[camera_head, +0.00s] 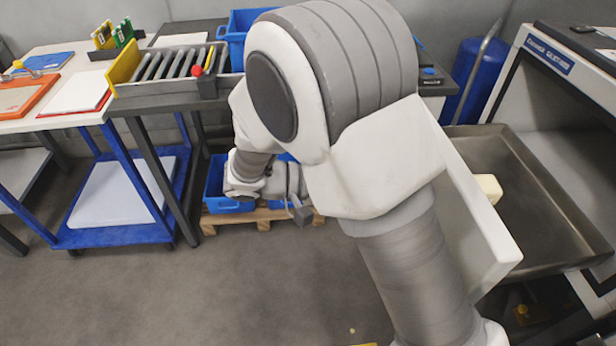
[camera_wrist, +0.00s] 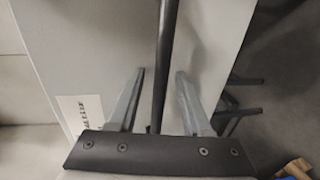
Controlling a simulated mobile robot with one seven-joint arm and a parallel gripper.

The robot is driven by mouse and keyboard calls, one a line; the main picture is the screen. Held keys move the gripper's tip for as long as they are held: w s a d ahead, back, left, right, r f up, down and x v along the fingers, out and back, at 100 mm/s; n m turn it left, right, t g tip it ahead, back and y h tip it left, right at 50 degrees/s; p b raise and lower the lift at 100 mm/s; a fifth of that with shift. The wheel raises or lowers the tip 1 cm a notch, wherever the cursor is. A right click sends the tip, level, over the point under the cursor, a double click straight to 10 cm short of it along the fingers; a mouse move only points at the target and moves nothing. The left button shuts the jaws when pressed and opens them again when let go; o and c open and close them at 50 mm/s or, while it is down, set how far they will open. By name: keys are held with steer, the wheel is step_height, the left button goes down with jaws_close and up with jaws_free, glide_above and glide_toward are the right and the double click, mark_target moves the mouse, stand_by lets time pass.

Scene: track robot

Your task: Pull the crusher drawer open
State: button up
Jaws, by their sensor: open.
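The crusher (camera_head: 555,85) stands at the right in the head view. Its drawer (camera_head: 545,215) is a dark metal tray with a white front panel (camera_head: 475,225), and the tray stands out from the housing. A cream block (camera_head: 489,188) lies in the tray. In the wrist view, a dark bar handle (camera_wrist: 167,40) runs in front of the white panel (camera_wrist: 95,45), which has a small label. My gripper (camera_wrist: 160,71) is open, its two fingers on either side of the bar. I see gaps on both sides; contact is not clear. My arm hides part of the panel in the head view.
A roller conveyor (camera_head: 165,70) and a table (camera_head: 60,120) stand at the back left. A blue trolley (camera_head: 125,235) and blue bins (camera_head: 225,200) on a pallet (camera_head: 260,217) stand below. A blue barrel (camera_head: 475,75) is behind the crusher. The floor in front is mostly clear.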

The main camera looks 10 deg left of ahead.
steer(key=p+v, duration=0.2)
steer(key=v, duration=1.5)
steer(key=shift+p, duration=0.4)
steer(key=shift+a+f, duration=0.1)
